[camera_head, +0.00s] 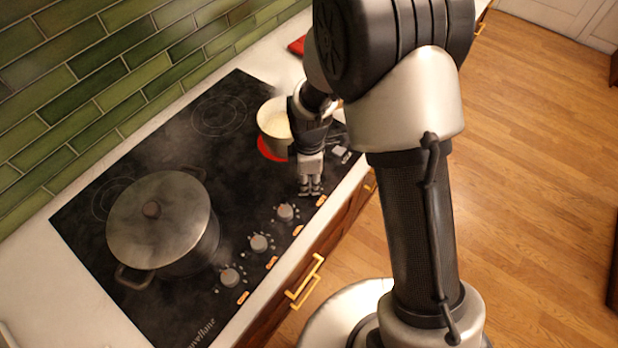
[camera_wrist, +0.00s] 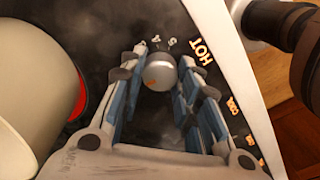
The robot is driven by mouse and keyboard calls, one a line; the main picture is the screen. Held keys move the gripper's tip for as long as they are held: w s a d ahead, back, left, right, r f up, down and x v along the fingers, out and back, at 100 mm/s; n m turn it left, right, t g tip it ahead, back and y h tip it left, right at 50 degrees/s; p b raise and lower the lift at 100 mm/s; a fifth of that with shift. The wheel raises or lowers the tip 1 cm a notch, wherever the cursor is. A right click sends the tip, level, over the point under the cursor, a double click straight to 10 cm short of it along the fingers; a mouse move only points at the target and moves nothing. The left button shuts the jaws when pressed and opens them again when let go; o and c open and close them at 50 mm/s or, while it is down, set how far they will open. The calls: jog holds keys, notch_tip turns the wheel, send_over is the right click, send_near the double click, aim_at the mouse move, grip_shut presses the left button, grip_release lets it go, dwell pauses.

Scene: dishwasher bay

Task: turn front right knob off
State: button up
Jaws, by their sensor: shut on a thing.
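My gripper (camera_head: 310,188) reaches down to the front edge of the black cooktop (camera_head: 160,140), at the right end of the knob row. In the wrist view, its fingers (camera_wrist: 158,76) are closed around a round grey knob (camera_wrist: 160,70), one on each side. An orange mark shows on the knob. In the head view, my fingers hide this knob. Three other grey knobs (camera_head: 285,212) (camera_head: 260,243) (camera_head: 230,277) stand to its left. A burner glows red (camera_head: 267,150) under a small pot (camera_head: 270,128) behind my gripper. Orange "HOT" lettering (camera_wrist: 201,52) shows beside the knob.
A large lidded pot (camera_head: 160,220) stands on the cooktop's left side, with haze around it. The small pot's pale wall (camera_wrist: 45,50) is close to my fingers' left. Brass drawer handles (camera_head: 306,283) stick out below the counter. Wooden floor (camera_head: 540,150) is clear at right.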

aim_at(309, 182)
jog(key=shift+n, duration=0.5)
jog(key=o, duration=1.1)
jog(key=shift+r, duration=0.1)
notch_tip(309, 182, up, 12)
jog(key=shift+f, duration=0.1)
dwell(0.4)
